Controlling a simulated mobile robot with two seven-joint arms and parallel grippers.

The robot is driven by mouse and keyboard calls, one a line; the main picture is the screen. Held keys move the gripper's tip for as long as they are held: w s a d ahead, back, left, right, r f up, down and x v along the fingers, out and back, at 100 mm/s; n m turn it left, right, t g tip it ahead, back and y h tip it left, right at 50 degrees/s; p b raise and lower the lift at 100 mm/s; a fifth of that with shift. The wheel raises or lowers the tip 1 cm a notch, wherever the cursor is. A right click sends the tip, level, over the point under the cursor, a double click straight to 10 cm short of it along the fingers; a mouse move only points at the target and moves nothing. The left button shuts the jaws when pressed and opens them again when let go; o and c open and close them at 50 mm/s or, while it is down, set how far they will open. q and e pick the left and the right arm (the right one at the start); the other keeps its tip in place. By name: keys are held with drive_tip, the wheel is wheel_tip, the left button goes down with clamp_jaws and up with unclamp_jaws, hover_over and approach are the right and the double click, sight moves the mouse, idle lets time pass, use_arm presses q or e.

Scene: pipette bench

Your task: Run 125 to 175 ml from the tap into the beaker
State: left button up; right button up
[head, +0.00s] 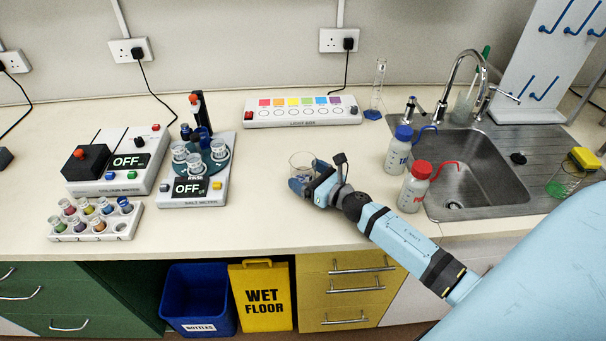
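Any liquid in the beaker is too small to make out. The tap (466,56) is a tall curved metal spout behind the sink basin (478,165); no stream shows under it. My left gripper is not in view.
A blue-capped wash bottle (397,152) and a red-capped one (413,190) stand between the beaker and the sink. A measuring cylinder (378,88) and light box (300,111) stand behind. A meter with cups (195,180) is at left.

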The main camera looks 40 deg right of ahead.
drive_tip(key=c, duration=0.8)
drive_tip(key=shift+r, duration=0.1)
wheel_tip(320, 180, up, 19)
drive_tip(key=p, duration=0.5)
drive_tip(key=shift+c, duration=0.2)
drive_tip(key=shift+r, duration=0.4)
